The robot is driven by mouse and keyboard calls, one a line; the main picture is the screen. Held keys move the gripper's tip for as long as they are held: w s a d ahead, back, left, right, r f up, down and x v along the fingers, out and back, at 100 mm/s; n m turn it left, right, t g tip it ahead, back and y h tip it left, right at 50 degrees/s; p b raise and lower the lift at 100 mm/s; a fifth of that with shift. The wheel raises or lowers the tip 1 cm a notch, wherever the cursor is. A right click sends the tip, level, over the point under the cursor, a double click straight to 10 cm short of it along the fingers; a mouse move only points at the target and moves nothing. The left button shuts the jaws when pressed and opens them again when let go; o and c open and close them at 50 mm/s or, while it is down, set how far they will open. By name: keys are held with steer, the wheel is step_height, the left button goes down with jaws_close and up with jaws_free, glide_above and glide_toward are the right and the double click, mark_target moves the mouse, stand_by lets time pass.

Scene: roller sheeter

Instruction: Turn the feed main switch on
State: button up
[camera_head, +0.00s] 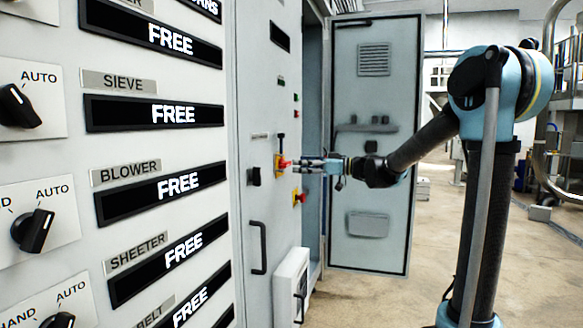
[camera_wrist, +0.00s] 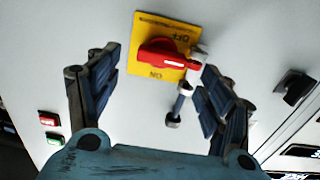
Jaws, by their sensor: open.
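The feed main switch, a red rotary handle (camera_wrist: 162,57) on a yellow plate (camera_wrist: 150,25), is on the cabinet front. In the wrist view its handle lies nearly level, and the ON and OFF marks appear upside down. A metal rod (camera_wrist: 179,103) extends from near its right end. The switch also shows in the head view (camera_head: 283,162). My gripper (camera_wrist: 160,75) is open, its blue fingers either side of the handle in the picture. In the head view my gripper (camera_head: 308,165) reaches the switch from the right; I cannot tell whether it touches.
A black knob (camera_head: 254,176) sits left of the switch, and another red and yellow switch (camera_head: 299,198) is below right. An open cabinet door (camera_head: 374,100) stands behind my arm. A black handle (camera_head: 258,247) protrudes lower down. The floor at right is mostly clear.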

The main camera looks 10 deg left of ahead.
mark_target(289, 163)
steer(key=shift+w+a, duration=0.15)
steer(key=shift+a, duration=2.15)
steer(key=c, duration=1.1)
